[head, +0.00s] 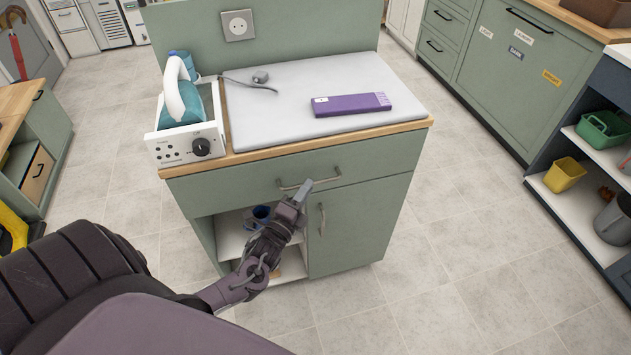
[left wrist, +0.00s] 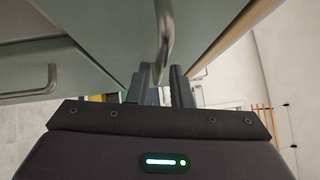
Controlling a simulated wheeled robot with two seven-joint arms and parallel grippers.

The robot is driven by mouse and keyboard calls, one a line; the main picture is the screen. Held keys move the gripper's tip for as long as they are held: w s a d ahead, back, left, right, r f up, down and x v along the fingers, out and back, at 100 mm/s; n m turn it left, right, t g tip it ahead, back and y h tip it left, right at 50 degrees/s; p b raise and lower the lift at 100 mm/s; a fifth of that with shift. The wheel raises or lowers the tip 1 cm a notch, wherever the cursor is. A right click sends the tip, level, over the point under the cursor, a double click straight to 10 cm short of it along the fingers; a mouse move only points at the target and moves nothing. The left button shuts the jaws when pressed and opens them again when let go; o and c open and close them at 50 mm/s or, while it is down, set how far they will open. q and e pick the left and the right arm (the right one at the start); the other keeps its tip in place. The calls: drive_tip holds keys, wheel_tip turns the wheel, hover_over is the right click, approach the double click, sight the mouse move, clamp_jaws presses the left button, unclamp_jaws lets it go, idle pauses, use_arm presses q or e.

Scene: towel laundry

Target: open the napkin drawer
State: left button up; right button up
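The green cabinet (head: 365,215) stands in the middle of the head view. Its top drawer (head: 240,190), with a metal bar handle (head: 328,180), looks closed. The gripper hides part of the handle. My right gripper is out of view.
A purple box (head: 350,104) lies on the pale cabinet top. A white device (head: 187,140) stands at its left. Below the drawer are an open shelf with a blue cup (head: 261,213) and a door with a handle (head: 322,220). Floor is clear at the right.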

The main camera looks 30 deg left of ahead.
use_arm(q)
drive_tip(key=shift+w+r, duration=0.15)
drive_tip(key=shift+w, duration=1.4)
clamp_jaws()
